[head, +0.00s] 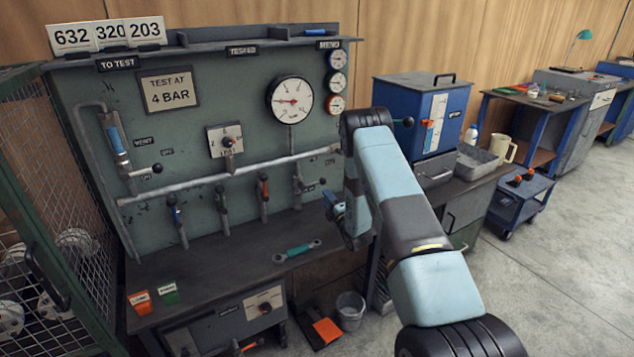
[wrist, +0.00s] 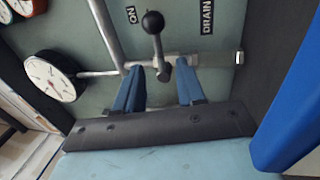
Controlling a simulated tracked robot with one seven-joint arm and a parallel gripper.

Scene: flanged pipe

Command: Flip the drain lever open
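The drain lever is a short metal lever with a black ball knob (wrist: 153,22). In the wrist view it stands out sideways from the thin gauge pipe, between an ON label (wrist: 131,14) and a DRAIN label (wrist: 207,16). In the head view its knob (head: 323,181) points right, just left of my arm. My gripper (wrist: 158,67) has two blue fingers spread apart, with the lever's pivot end showing between their tips. The knob lies beyond the tips. I cannot tell whether a finger touches the lever. In the head view my gripper (head: 335,206) is partly hidden by my arm.
A large gauge (head: 290,100) heads the thin pipe. A horizontal pipe (head: 230,170) and several coloured handles sit left of the lever. A vent lever (head: 157,169) is farther left. A teal wrench (head: 297,251) lies on the bench. A blue cabinet (head: 400,115) stands right.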

